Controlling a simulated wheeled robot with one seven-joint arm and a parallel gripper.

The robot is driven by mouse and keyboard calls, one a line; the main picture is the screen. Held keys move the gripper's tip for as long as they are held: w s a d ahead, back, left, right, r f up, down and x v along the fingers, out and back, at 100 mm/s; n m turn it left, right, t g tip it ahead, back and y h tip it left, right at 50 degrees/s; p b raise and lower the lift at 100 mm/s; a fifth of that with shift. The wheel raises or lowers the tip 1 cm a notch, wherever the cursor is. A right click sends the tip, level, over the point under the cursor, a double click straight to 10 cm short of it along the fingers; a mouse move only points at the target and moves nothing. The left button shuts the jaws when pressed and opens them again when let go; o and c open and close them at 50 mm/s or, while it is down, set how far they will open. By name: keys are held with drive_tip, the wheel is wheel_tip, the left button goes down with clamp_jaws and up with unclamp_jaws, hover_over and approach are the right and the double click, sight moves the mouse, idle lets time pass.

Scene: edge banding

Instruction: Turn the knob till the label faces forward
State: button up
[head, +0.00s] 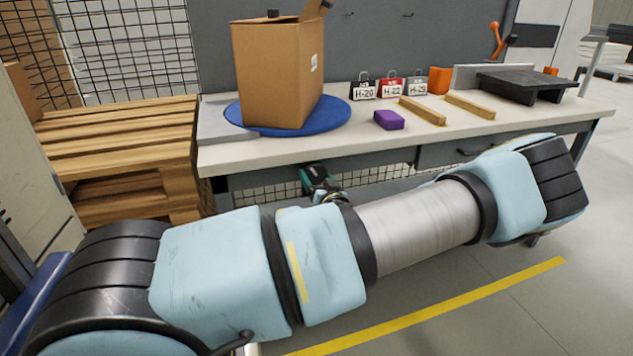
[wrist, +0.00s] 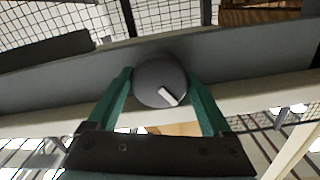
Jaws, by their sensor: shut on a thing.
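A cardboard box (head: 278,72) stands on a round blue turntable (head: 240,117) at the left of the workbench. Its white label (head: 314,63) is on the narrower face, turned to the right. In the wrist view a round dark grey knob (wrist: 158,72) sits on the grey front panel below the bench top. Its white pointer mark (wrist: 168,97) points down and slightly right. My gripper (wrist: 160,82) has its green fingers on both sides of the knob, shut on it. In the head view my gripper (head: 316,180) is under the bench's front edge, and the knob is hidden.
On the bench (head: 350,140) are a purple block (head: 389,120), two wooden bars (head: 422,111), several tagged weights (head: 390,87), an orange block (head: 440,80) and a black plate (head: 525,85). Wooden pallets (head: 120,150) stand at the left. My arm crosses the foreground.

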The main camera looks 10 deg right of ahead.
drive_tip(key=m+b, duration=0.2)
drive_tip(key=m, duration=0.3)
drive_tip(key=shift+m, duration=0.4)
idle(0.4)
drive_tip(key=o, duration=1.2)
drive_tip(key=shift+c, duration=0.2)
drive_tip(key=shift+s, duration=0.1)
drive_tip(key=s+d+b, duration=0.1)
drive_tip(key=s, duration=0.9)
drive_tip(key=shift+s+b, duration=0.3)
drive_tip(key=shift+d, duration=0.1)
